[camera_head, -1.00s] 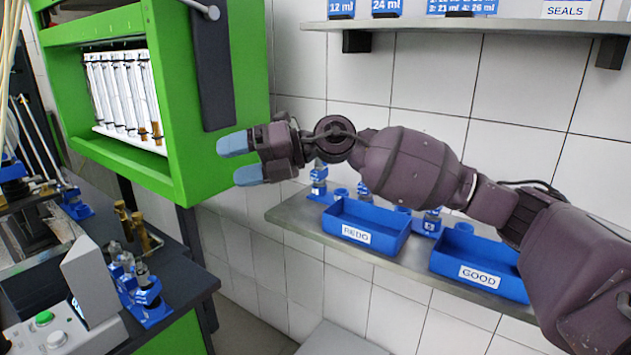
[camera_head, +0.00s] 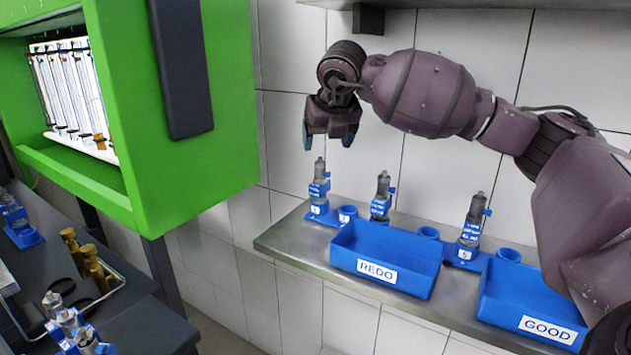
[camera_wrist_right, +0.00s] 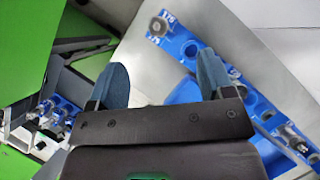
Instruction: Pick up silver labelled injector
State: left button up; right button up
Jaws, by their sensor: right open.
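Several silver injectors with blue labels stand upright in blue holders on the metal wall shelf. In the head view one stands at the left (camera_head: 319,184), one behind the REDO bin (camera_head: 382,194), and one between the bins (camera_head: 473,220). I cannot read their labels well. My right gripper (camera_head: 328,142) points down above the left injector, apart from it, open and empty. In the right wrist view its two blue-grey fingertips (camera_wrist_right: 161,82) are spread, with an injector top (camera_wrist_right: 158,26) beyond them. My left gripper is not in view.
A blue REDO bin (camera_head: 385,259) and a blue GOOD bin (camera_head: 531,300) sit on the shelf (camera_head: 292,235), both seeming empty. A green cabinet (camera_head: 190,160) stands to the left. More injectors (camera_head: 70,322) are on the dark bench at lower left. An upper shelf (camera_head: 440,4) overhangs.

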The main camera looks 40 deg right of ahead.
aim_at(321, 163)
jog(key=b+x, duration=0.1)
jog(key=x, duration=0.4)
jog(key=shift+s+a+f, duration=0.1)
jog(key=shift+s+a, duration=0.05)
jog(key=shift+f, duration=0.25)
jog(key=shift+w+f, duration=0.25)
jog(key=shift+w, duration=0.1)
jog(key=b+x, duration=0.1)
jog(key=x, duration=0.3)
jog(key=shift+w+d+f, duration=0.1)
jog(key=shift+w+d, duration=0.1)
jog(key=shift+w, duration=0.05)
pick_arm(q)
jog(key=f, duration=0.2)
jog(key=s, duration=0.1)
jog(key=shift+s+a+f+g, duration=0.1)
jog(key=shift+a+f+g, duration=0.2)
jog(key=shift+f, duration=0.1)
pick_arm(e)
jog(key=c, duration=1.3)
